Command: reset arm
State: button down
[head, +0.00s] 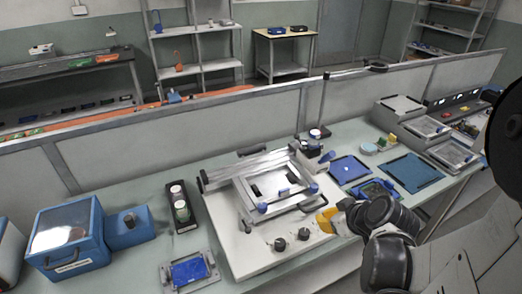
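My gripper (328,220) reaches in from the right over the front right part of a white platform machine. Its fingers look yellow and small, and my dark arm links hide part of it. I cannot make out whether the fingers are apart or together, or whether anything is between them. The white machine (228,232) carries a grey metal frame (243,178) and several dark knobs along its front. The gripper appears close to the machine's right edge; whether it touches is unclear.
A blue box (78,262) stands at the left, beside a smaller blue block (128,228). Blue trays (411,172) lie on the bench at the right, near grey devices (452,153). A low partition (215,130) runs behind the bench. Some bare bench shows between objects.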

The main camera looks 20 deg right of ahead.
jog(key=a+r+m, duration=0.1)
jog(key=a+r, duration=0.4)
jog(key=a, duration=0.3)
jog(key=s+a+r+m+g, duration=0.1)
jog(key=a+r, duration=0.4)
jog(key=a, duration=0.4)
jog(key=shift+s+r+b, duration=0.3)
jog(key=shift+r+b, duration=0.1)
